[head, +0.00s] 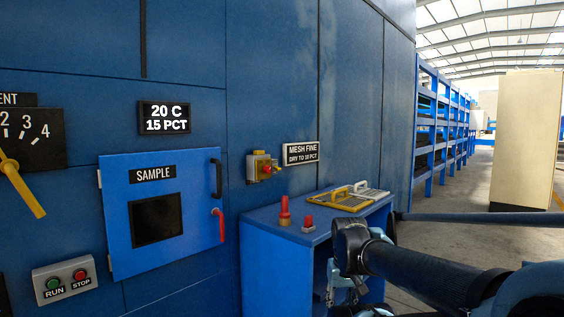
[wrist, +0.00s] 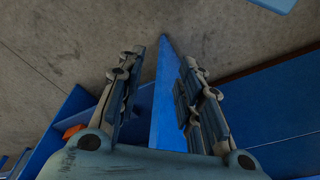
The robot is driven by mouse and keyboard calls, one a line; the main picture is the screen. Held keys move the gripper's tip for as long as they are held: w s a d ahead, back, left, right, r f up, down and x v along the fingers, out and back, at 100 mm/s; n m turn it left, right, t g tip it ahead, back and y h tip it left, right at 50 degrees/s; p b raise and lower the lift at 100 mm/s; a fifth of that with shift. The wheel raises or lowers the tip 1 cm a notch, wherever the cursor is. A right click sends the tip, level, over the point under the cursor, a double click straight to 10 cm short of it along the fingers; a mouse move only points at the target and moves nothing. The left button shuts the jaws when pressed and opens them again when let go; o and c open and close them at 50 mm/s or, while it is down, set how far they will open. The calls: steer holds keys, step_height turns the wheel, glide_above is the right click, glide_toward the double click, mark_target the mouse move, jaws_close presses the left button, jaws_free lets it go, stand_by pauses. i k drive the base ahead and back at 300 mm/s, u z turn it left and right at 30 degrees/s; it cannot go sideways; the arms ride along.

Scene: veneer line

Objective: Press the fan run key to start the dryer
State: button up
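The green RUN key (head: 54,283) sits on a grey control box (head: 66,290) low on the blue dryer wall, at the lower left of the head view. A red STOP key (head: 80,274) is beside it on the same box. My gripper (head: 338,290) points down at the front right of the blue stand, well to the right of the box and apart from it. In the wrist view my gripper (wrist: 158,75) has its fingers spread with nothing held. A blue panel edge shows beyond and between them. The keys are not visible in the wrist view.
A SAMPLE door (head: 180,255) with a red handle is right of the box. The blue stand (head: 262,228) bears red-knobbed pieces and framed mesh screens (head: 340,200). Concrete floor (wrist: 50,45) lies below my gripper.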

mark_target(52, 284)
steer(key=u, duration=2.1)
